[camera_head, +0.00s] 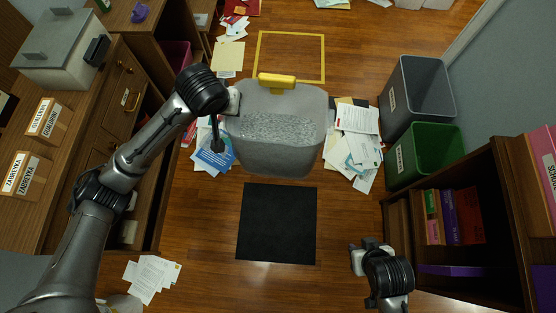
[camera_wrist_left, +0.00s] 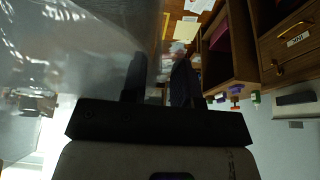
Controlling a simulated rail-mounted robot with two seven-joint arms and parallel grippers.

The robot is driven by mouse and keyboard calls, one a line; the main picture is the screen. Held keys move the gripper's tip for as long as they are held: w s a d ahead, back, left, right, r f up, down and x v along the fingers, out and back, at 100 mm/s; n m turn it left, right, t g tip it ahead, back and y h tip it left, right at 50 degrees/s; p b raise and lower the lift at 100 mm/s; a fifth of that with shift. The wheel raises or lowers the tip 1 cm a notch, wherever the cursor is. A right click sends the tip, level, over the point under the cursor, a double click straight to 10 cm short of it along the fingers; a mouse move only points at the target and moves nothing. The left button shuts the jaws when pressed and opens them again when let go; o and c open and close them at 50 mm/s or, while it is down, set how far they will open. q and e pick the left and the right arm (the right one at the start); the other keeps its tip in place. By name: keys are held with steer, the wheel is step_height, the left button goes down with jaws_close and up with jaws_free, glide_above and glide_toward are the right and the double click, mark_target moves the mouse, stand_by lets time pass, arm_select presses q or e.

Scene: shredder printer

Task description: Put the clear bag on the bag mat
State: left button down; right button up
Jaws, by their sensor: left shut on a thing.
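The clear bag (camera_head: 275,150) is a translucent grey sack with shredded paper inside and a yellow piece (camera_head: 277,80) at its top. It hangs upright at the middle of the head view, just beyond the mat in the picture. My left gripper (camera_head: 233,101) is shut on it at its upper left side; the exact grip is hard to see. In the left wrist view the bag (camera_wrist_left: 70,50) fills the upper left beside the dark fingers. The bag mat (camera_head: 277,223) is a bare black square on the floor. My right gripper (camera_head: 368,245) is right of the mat, apart from everything; its fingers are unclear.
Loose papers (camera_head: 357,150) lie on the floor on both sides of the bag. A yellow outlined square (camera_head: 290,57) is on the floor behind. A grey bin (camera_head: 418,92) and a green bin (camera_head: 425,153) stand right. A wooden desk (camera_head: 75,125) is left, a bookshelf (camera_head: 500,180) right.

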arm_select(q)
steer(key=s+d+f+m+b, duration=0.1)
steer(key=d+f+b, duration=0.25)
steer(key=f, duration=1.15)
steer(key=s+d+f+b, duration=0.1)
steer(key=d+f+b, duration=0.25)
steer(key=f, duration=1.15)
steer(key=s+d+f+m+b, duration=0.1)
steer(key=s+d+f+b, duration=0.1)
steer(key=s+f, duration=0.45)
steer(key=s+d+f+m+h+b, duration=0.1)
steer(key=s+d+f+b, duration=0.15)
steer(key=f, duration=0.65)
steer(key=s+d+f+m+b, duration=0.1)
steer(key=s+d+f+b, duration=0.1)
steer(key=s+f, duration=0.45)
steer(key=w+a+f+b, duration=0.6)
steer(key=a+f+b, duration=0.4)
steer(key=f, duration=0.3)
steer(key=shift+a, duration=0.7)
steer(key=shift+w, duration=0.1)
steer(key=shift+f+b, duration=0.15)
steer(key=shift+b, duration=0.15)
